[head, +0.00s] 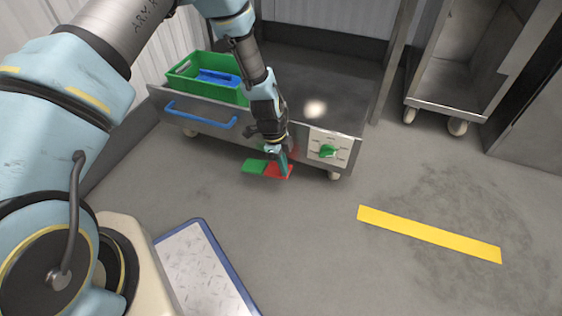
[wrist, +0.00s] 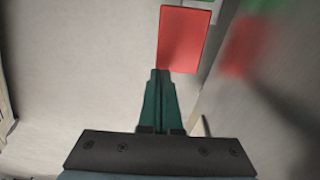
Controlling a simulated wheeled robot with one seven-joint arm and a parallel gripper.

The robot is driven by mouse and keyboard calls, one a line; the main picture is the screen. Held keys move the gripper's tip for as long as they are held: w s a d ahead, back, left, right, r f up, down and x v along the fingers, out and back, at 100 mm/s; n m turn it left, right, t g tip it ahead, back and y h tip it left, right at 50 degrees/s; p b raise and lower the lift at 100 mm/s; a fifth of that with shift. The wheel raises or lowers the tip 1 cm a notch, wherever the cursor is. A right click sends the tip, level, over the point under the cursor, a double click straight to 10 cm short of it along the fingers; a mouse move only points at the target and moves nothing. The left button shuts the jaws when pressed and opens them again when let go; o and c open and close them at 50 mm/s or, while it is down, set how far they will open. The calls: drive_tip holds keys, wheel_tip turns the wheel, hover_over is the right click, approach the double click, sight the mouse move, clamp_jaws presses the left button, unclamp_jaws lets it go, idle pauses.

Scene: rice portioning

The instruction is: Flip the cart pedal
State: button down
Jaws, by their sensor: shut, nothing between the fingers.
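The cart pedal has a green half (head: 255,167) and a red half (head: 279,171), low at the foot of the grey cart (head: 345,118). My gripper (head: 284,172) points down at the red half in the head view and partly covers it. In the wrist view my gripper's green fingers (wrist: 160,75) are together with nothing between them. Their tips overlap the lower edge of the red half (wrist: 184,38). I cannot tell whether they touch it. Only a sliver of the green half (wrist: 201,4) shows at the top edge of the wrist view.
The cart carries a green crate (head: 180,72), a blue handle (head: 200,117) and a panel with a green knob (head: 328,151). Another wheeled cart (head: 449,103) stands at the back right. A yellow stripe (head: 430,234) marks open floor. A blue-edged panel (head: 205,275) is in front.

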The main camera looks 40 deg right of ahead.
drive_tip(key=shift+s+f, duration=0.1)
drive_tip(key=shift+f, duration=0.35)
drive_tip(key=shift+s+d+f+t+y+p, duration=0.2)
drive_tip(key=shift+s+f+t+y+p, duration=0.2)
drive_tip(key=shift+t+y+p, duration=0.15)
drive_tip(key=shift+s+d+f+t+y+p, duration=0.1)
drive_tip(key=shift+s+f+t+y+p, duration=0.1)
drive_tip(key=shift+f+t, duration=0.25)
drive_tip(key=shift+s+d+f+t+y+p, duration=0.15)
drive_tip(key=shift+f+t, duration=0.15)
drive_tip(key=shift+f, duration=0.3)
drive_tip(key=shift+s+d+f+t+y+p, duration=0.1)
drive_tip(key=shift+f+t+y, duration=0.1)
drive_tip(key=shift+f+t, duration=0.25)
drive_tip(key=shift+f, duration=0.1)
wheel_tip(320, 180, up, 14)
drive_tip(key=s+d+p, duration=0.1)
drive_tip(key=s+p, duration=0.1)
drive_tip(key=p, duration=0.4)
drive_tip(key=shift+s+d+p, duration=0.2)
drive_tip(key=shift+d+p, duration=0.1)
drive_tip(key=shift+p, duration=0.05)
